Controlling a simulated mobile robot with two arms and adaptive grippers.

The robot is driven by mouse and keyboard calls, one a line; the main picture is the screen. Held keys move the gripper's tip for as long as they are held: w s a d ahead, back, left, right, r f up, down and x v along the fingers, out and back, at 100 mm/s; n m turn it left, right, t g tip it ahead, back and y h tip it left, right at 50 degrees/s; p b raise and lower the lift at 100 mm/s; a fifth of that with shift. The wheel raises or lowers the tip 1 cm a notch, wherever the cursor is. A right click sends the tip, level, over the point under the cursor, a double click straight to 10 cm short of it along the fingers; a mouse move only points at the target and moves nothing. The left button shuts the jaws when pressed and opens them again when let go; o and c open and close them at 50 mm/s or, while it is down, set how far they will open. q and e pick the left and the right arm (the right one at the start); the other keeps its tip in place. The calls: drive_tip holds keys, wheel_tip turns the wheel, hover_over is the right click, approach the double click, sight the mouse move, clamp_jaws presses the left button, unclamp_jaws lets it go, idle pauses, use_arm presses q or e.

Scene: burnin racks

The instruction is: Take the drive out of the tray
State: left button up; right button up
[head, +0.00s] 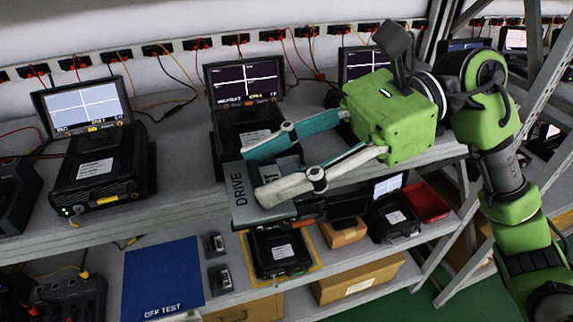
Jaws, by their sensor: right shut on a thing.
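A grey tray (239,199) with the word DRIVE on its left edge juts out at the front of the upper shelf, below the middle test unit (245,80). My right gripper (256,174) reaches in from the right over the tray. Its two long fingers, one teal and one pale, lie either side of a grey piece with partly hidden lettering, which looks like the drive (270,172). The gripper is shut on it. The fingers hide much of the drive, and I cannot tell if it is clear of the tray floor. My left gripper is not in view.
Another unit with a lit screen (90,150) stands left on the upper shelf. Below are a blue OFF TEST mat (163,275), a black unit on a yellow-edged mat (277,252), cardboard boxes (358,279) and a red bin (428,201). The blue mat is clear.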

drive_tip(key=shift+s+a+r, duration=0.15)
drive_tip(key=shift+s+r, duration=0.35)
drive_tip(key=shift+r+p, duration=0.7)
drive_tip(key=shift+r, duration=0.9)
drive_tip(key=shift+f, duration=0.1)
